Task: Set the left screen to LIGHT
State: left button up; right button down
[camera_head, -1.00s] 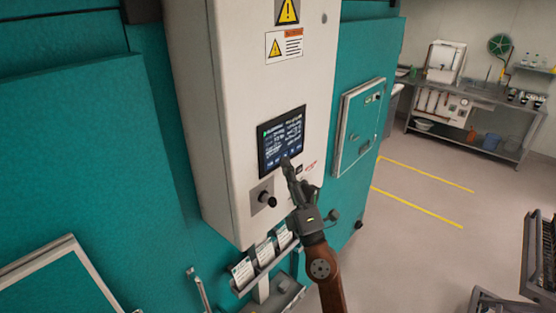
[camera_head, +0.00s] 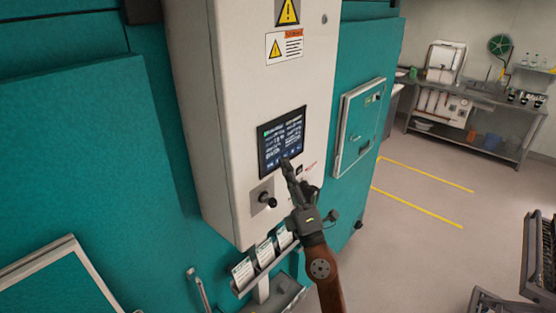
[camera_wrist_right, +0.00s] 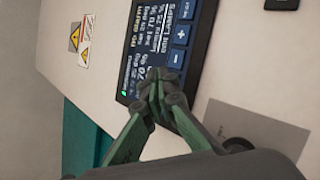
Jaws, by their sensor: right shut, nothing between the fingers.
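The screen (camera_head: 282,141) is a dark touch panel with lit text on the white cabinet (camera_head: 240,90). In the right wrist view the screen (camera_wrist_right: 165,35) shows lines of text and blue buttons, including plus, minus and one that seems to read NEXT. My right gripper (camera_head: 287,165) is shut and empty. Its fingertips are at the screen's lower edge; whether they touch it I cannot tell. In the right wrist view the shut fingers (camera_wrist_right: 160,85) cover part of the screen near the minus button. My left gripper is not in view.
A black knob (camera_head: 267,199) sits below the screen, left of my right gripper. A rack of cards (camera_head: 265,257) hangs under the cabinet. A teal wall panel with a framed hatch (camera_head: 357,125) is to the right.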

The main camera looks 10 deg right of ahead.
jog(key=shift+s+d, duration=0.35)
jog(key=shift+s, duration=0.1)
jog(key=shift+s+d+p, duration=0.5)
jog(key=shift+s+d, duration=0.3)
jog(key=shift+s, duration=0.2)
jog(key=shift+s+d+p, duration=0.45)
jog(key=shift+s+d, duration=0.3)
jog(key=shift+s, duration=0.2)
dwell(0.5)
jog(key=s+d+p, duration=0.2)
jog(key=s, duration=0.1)
jog(key=shift+d, duration=0.15)
